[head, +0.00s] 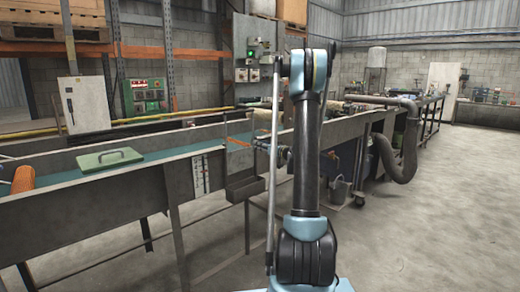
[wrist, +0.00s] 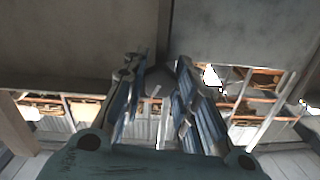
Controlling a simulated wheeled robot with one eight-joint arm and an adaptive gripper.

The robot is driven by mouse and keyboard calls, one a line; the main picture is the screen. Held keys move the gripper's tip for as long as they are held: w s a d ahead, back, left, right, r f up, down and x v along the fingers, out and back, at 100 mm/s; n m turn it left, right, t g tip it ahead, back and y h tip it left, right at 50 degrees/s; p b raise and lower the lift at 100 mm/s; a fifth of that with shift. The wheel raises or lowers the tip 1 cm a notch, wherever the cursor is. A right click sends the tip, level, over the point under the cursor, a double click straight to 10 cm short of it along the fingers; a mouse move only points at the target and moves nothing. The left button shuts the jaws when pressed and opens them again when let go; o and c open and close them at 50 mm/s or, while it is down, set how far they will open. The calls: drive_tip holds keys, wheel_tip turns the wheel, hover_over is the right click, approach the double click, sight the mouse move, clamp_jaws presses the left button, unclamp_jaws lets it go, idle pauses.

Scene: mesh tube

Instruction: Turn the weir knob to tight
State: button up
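My gripper (wrist: 159,70) shows in the wrist view with its two blue and silver fingers apart. A small dark shape (wrist: 160,76) shows between the fingertips; it may be the weir knob, but I cannot tell whether the fingers touch it. In the head view my gripper (head: 278,156) is beside the end of the trough, near the weir, partly behind my arm. The weir knob cannot be made out in the head view.
A long metal trough (head: 100,205) runs along the left, with a green handled lid (head: 110,159) and an orange mesh tube (head: 23,180). The concrete floor (head: 460,210) there is clear.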

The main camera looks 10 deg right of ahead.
drive_tip(key=shift+m, duration=0.8)
drive_tip(key=o, duration=1)
drive_tip(key=shift+o, duration=0.2)
drive_tip(key=shift+s+d, duration=0.1)
drive_tip(key=v, duration=1.1)
drive_tip(key=shift+s+d, duration=0.25)
drive_tip(key=shift+s, duration=0.05)
